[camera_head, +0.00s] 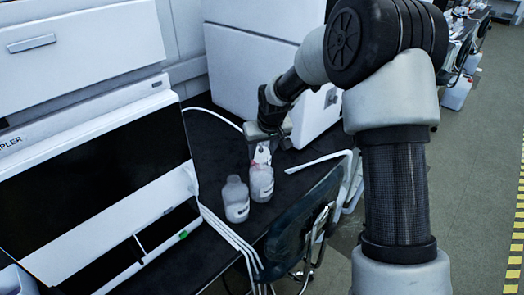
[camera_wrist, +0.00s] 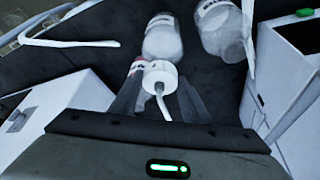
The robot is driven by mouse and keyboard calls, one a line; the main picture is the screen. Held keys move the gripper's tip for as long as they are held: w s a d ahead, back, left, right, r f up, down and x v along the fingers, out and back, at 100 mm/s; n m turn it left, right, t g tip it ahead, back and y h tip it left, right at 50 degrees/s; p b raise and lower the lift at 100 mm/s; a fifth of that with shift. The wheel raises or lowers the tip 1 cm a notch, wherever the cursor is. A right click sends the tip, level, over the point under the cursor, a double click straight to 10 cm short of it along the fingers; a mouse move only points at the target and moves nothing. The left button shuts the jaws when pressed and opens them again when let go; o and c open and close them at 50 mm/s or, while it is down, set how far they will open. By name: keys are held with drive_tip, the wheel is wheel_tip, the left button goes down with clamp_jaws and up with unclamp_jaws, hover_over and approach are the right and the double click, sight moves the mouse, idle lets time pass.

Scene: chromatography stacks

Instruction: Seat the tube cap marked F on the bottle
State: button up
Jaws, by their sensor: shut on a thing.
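My gripper (camera_wrist: 160,95) is shut on a round white tube cap (camera_wrist: 160,73). A thin white tube bends out of the cap's top toward my wrist. A tag with a red mark (camera_wrist: 137,66) hangs beside the cap; its letter is not readable. In the head view my gripper (camera_head: 266,136) is above a translucent bottle with a pinkish tint (camera_head: 261,184), with the cap and tag (camera_head: 262,154) close over its mouth. The wrist view shows a bottle (camera_wrist: 163,42) just beyond the cap. I cannot tell whether the cap touches it.
A second translucent bottle (camera_head: 236,203) stands close on the left; it also shows in the wrist view (camera_wrist: 222,30). White tubes (camera_head: 318,160) lie across the dark bench. A large white instrument (camera_head: 110,170) is left, a white cabinet (camera_head: 250,75) behind, a chair (camera_head: 300,230) in front.

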idle(0.3)
drive_tip(key=shift+f+b, duration=0.8)
drive_tip(key=shift+f, duration=0.2)
drive_tip(key=shift+f, duration=0.1)
drive_tip(key=shift+f+b, duration=0.35)
drive_tip(key=shift+b, duration=0.05)
drive_tip(key=o, duration=1.6)
drive_tip(key=shift+c, duration=0.2)
drive_tip(key=shift+r, duration=0.1)
